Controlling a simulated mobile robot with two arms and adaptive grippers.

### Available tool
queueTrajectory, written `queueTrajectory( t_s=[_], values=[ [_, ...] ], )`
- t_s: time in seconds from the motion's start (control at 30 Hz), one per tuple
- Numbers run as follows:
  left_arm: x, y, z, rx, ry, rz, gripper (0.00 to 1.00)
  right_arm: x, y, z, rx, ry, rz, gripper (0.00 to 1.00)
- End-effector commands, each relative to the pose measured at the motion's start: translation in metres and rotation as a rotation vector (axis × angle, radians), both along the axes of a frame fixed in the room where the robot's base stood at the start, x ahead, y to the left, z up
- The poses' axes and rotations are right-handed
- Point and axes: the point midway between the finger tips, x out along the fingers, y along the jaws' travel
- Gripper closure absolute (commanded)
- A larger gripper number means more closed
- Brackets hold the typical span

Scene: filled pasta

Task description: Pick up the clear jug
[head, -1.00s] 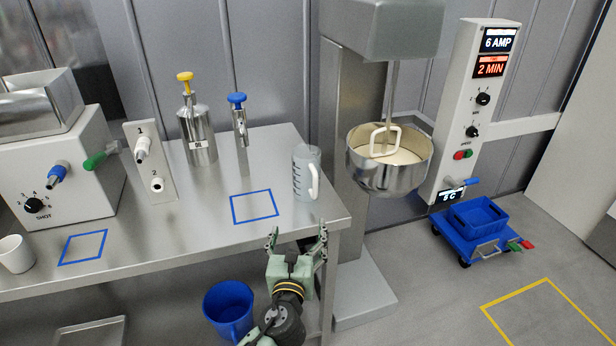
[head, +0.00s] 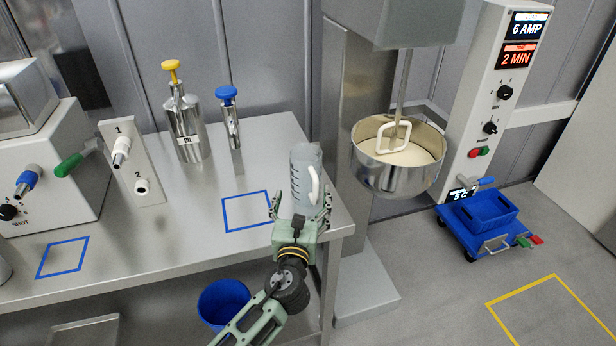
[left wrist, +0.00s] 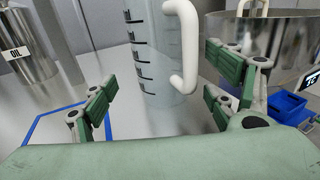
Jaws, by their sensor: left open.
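The clear jug (head: 304,180) stands upright near the right end of the steel table, with dark marks on its side and a white handle facing right and toward me. My left gripper (head: 301,205) is open at the table's front edge, its fingers on either side of the jug's lower part. In the left wrist view the jug (left wrist: 155,60) stands ahead between the open fingers of the gripper (left wrist: 160,103), with gaps on both sides. The handle is close to the right finger. My right gripper is not in view.
A blue square outline (head: 247,226) lies left of the jug. A blue-topped dispenser (head: 232,125) and a yellow-topped steel bottle (head: 187,130) stand behind. A mixer bowl (head: 390,180) is to the right. A blue bucket (head: 223,303) sits below the table.

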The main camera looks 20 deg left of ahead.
Motion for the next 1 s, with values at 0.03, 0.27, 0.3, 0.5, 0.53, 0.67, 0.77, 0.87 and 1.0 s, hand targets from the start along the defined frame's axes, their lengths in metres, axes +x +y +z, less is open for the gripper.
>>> queueTrajectory(
  t_s=[0.03, 0.27, 0.3, 0.5, 0.53, 0.67, 0.77, 0.87, 1.0],
  values=[
    [0.007, 0.001, 0.002, -0.001, -0.001, 0.001, 0.20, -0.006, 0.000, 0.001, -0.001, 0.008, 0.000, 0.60],
    [0.036, 0.005, 0.014, -0.001, -0.002, 0.002, 0.20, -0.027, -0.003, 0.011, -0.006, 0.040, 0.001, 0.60],
    [0.042, 0.006, 0.016, -0.002, -0.001, 0.002, 0.20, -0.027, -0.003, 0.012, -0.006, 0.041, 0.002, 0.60],
    [0.061, 0.010, 0.013, -0.002, 0.000, 0.001, 0.20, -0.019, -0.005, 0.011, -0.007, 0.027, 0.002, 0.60],
    [0.062, 0.010, 0.012, -0.002, 0.000, 0.001, 0.20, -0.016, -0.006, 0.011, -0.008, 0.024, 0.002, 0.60],
    [0.063, 0.010, 0.012, -0.001, 0.001, 0.000, 0.20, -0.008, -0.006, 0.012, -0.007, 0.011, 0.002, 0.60],
    [0.062, 0.010, 0.012, -0.002, 0.000, 0.000, 0.21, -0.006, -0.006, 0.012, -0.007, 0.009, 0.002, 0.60],
    [0.062, 0.010, 0.012, -0.002, 0.000, 0.000, 0.30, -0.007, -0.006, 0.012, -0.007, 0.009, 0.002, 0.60],
    [0.062, 0.010, 0.012, -0.001, 0.000, 0.000, 0.42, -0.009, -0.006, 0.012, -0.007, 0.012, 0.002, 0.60]
  ],
)
